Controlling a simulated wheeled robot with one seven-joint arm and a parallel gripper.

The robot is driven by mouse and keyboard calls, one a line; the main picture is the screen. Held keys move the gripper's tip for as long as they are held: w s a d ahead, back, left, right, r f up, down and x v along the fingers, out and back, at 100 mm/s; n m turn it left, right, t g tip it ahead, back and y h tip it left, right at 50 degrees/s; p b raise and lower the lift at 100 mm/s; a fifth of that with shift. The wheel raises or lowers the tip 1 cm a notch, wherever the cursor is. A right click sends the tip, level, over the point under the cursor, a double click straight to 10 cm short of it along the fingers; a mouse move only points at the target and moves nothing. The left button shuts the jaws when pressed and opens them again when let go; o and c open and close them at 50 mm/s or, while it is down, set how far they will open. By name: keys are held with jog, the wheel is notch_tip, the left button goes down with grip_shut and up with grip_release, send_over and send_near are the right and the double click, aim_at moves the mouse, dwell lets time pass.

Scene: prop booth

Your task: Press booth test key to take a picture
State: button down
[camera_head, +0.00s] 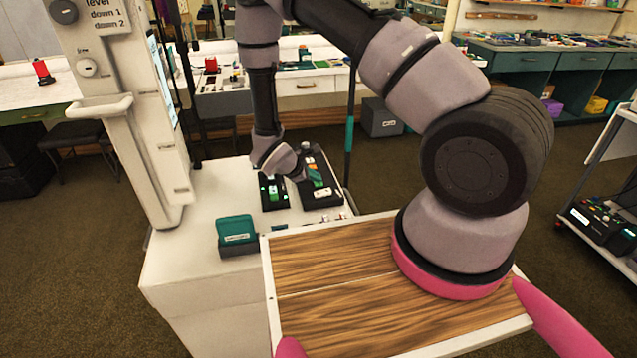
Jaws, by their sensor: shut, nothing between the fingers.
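The booth (125,95) is a tall pale unit at the left, with a knob, a small shelf and printed text reading "level down 1 down 2". Two dark key panels lie on the white counter beside it. The left panel (272,205) has green keys, and the right panel (335,202) has orange, green and white keys. My gripper (306,175) is shut and empty, low over these panels. It hides part of both. I cannot tell which key is the test key, or whether the fingertips touch one.
A teal box (236,234) stands on the white counter (190,265) in front of the panels. A thin dark pole with a teal grip (349,130) rises behind. Workbenches line the back, and a cart (610,215) stands at the right. Carpet is open between them.

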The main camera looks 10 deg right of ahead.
aim_at(315, 184)
jog(key=shift+r, duration=0.75)
jog(key=shift+r, duration=0.1)
jog(key=shift+r, duration=2.45)
